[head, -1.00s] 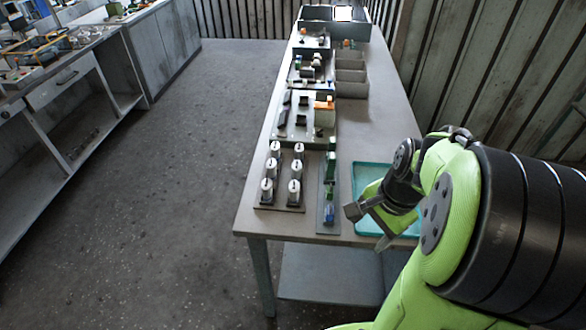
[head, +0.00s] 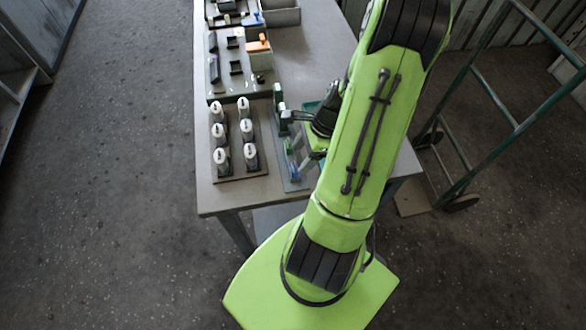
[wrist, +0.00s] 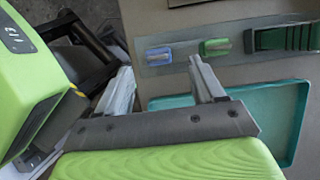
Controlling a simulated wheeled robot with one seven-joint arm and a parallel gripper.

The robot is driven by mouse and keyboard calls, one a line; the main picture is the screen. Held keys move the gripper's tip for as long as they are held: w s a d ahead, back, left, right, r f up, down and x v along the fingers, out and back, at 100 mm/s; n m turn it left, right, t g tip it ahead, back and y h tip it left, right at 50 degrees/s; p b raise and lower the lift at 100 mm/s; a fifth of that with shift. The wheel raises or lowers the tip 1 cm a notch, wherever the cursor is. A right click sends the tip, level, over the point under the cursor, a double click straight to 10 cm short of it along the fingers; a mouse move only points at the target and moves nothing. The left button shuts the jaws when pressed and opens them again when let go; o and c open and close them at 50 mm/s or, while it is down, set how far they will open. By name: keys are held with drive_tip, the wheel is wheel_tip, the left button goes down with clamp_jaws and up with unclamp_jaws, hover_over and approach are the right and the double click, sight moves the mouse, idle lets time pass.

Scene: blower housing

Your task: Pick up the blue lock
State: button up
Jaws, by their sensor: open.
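The blue lock (wrist: 157,54) lies on a narrow grey plate (wrist: 180,65) at the plate's end. In the head view the blue lock (head: 294,172) is near the front of the table. A green lock (wrist: 215,47) lies beside it on the same plate. My gripper (wrist: 161,64) is open and empty. In the wrist view the blue lock shows just beyond and between the two fingertips, apart from them. In the head view my gripper (head: 298,138) is over the plate's right side, partly hidden by my arm.
A larger green piece (wrist: 285,38) stands at the plate's other end. A teal tray (wrist: 275,100) lies alongside, mostly hidden in the head view. Several white-topped cylinders (head: 246,130) stand on a dark board to the left. The table (head: 310,45) is clear at the back right.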

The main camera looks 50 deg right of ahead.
sight(296, 165)
drive_tip(key=x, duration=0.5)
drive_tip(key=shift+s+a+f, duration=0.15)
drive_tip(key=shift+a, duration=0.05)
drive_tip(key=shift+f, duration=0.35)
drive_tip(key=shift+r, duration=0.1)
drive_tip(key=shift+c, duration=0.8)
drive_tip(key=c, duration=0.7)
